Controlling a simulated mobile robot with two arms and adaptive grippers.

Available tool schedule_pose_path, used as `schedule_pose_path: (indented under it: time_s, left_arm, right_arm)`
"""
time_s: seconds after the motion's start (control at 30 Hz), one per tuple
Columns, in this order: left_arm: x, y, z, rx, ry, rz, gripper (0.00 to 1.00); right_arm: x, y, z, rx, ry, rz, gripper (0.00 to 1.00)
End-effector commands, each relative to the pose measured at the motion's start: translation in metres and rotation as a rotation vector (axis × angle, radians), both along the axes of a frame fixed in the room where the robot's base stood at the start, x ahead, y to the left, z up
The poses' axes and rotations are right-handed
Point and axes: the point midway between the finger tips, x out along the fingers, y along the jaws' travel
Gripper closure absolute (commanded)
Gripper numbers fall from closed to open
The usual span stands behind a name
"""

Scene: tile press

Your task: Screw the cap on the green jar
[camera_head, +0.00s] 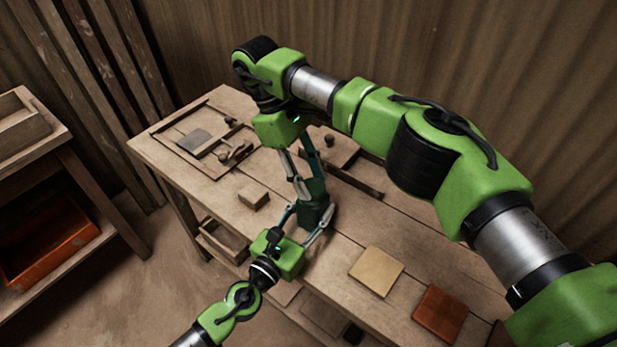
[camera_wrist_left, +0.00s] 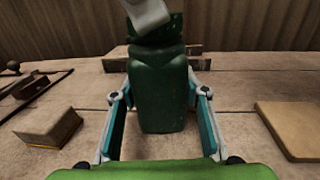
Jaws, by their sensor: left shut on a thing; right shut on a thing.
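The dark green jar (camera_head: 313,215) stands upright on the wooden table. It also fills the middle of the left wrist view (camera_wrist_left: 160,98). My left gripper (camera_head: 305,219) comes in from the near side and is shut on the jar, one finger on each side of its body. The dark green cap (camera_wrist_left: 167,32) is at the top of the jar. My right gripper (camera_head: 311,192) reaches down from above and is shut on the cap; one pale finger covers part of it in the left wrist view. I cannot tell how the cap sits on the neck.
A small wooden block (camera_head: 253,196) lies left of the jar. A beige tile (camera_head: 376,271) and a red-brown tile (camera_head: 440,313) lie to the right. A framed wooden board (camera_head: 172,150) with knobs is at the back left. An orange bin (camera_head: 50,250) sits on a side shelf.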

Motion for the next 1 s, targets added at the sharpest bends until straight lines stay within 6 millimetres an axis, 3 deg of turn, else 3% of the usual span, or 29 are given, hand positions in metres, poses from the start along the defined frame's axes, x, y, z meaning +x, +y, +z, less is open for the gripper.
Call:
schedule_pose_path:
  time_s: [0.23,0.3,0.33,0.67,1.0]
  left_arm:
    - [-0.001,-0.001,-0.001,0.000,0.001,-0.003,1.00]
    - [-0.001,-0.001,-0.001,0.000,0.001,-0.003,1.00]
    - [-0.001,-0.001,-0.001,0.000,0.001,-0.003,1.00]
    - [-0.001,-0.001,-0.001,-0.001,0.002,-0.003,1.00]
    - [-0.001,-0.001,-0.001,-0.001,0.002,-0.003,1.00]
  right_arm:
    - [0.001,0.000,0.000,0.000,-0.003,-0.001,0.72]
    - [0.001,0.000,0.000,0.000,-0.003,-0.001,0.50]
    - [0.001,0.000,0.000,0.001,-0.003,0.000,0.49]
    - [0.001,0.000,0.002,0.000,-0.002,0.001,0.49]
    - [0.001,-0.001,0.042,-0.002,-0.005,0.001,0.49]
